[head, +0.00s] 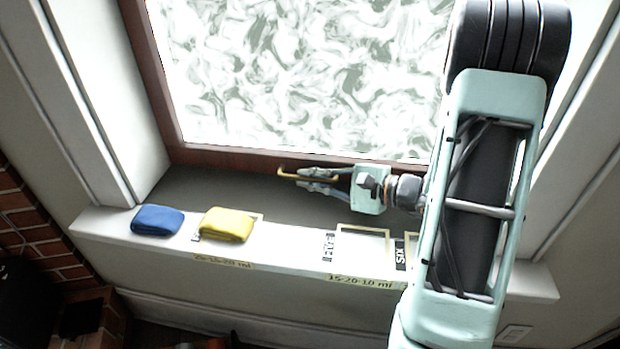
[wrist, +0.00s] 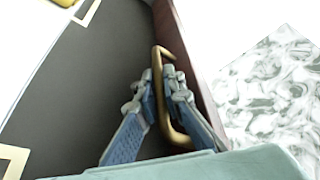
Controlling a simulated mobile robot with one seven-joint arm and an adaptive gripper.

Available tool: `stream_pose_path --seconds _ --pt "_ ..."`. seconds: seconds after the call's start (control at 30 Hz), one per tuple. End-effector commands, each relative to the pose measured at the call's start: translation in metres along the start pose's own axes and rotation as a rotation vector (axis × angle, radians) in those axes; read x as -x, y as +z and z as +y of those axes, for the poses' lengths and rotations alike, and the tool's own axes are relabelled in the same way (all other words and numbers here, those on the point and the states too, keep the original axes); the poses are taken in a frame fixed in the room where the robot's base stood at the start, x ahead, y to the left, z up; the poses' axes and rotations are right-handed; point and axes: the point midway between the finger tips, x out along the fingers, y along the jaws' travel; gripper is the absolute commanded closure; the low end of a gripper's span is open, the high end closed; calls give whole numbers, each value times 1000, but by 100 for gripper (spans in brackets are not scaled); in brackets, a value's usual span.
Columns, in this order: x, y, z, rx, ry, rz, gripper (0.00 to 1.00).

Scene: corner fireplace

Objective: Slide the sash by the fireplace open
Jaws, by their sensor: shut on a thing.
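The sash has a brown wooden frame (head: 262,157) around a pane of white and grey swirled glass (head: 300,75). Its bottom rail stands at the back of the sill. A bent brass handle (head: 284,172) sits on the rail's room side; it also shows in the wrist view (wrist: 180,137). My gripper (head: 308,176) is shut on the handle, low in front of the rail. In the wrist view my gripper's blue-grey fingers (wrist: 160,88) stand on either side of the brass bar. I cannot tell how far the sash stands open.
A folded blue cloth (head: 157,220) and a folded yellow cloth (head: 228,224) lie on the white sill (head: 285,246), left of my gripper. Labels and outlined squares mark the sill. A dark grey strip (head: 225,190) lies between sill and sash. Brickwork (head: 35,225) stands at far left.

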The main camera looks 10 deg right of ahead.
Motion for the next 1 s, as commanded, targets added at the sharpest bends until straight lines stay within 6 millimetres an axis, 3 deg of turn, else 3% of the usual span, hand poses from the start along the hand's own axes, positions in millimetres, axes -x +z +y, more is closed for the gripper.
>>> stream_pose_path --seconds 0.6,0.8,1.0 --pt "42 100 -160 13 -14 -7 100" --pt "53 126 -200 10 -13 -7 100" --pt "60 141 -225 9 -13 -7 100"
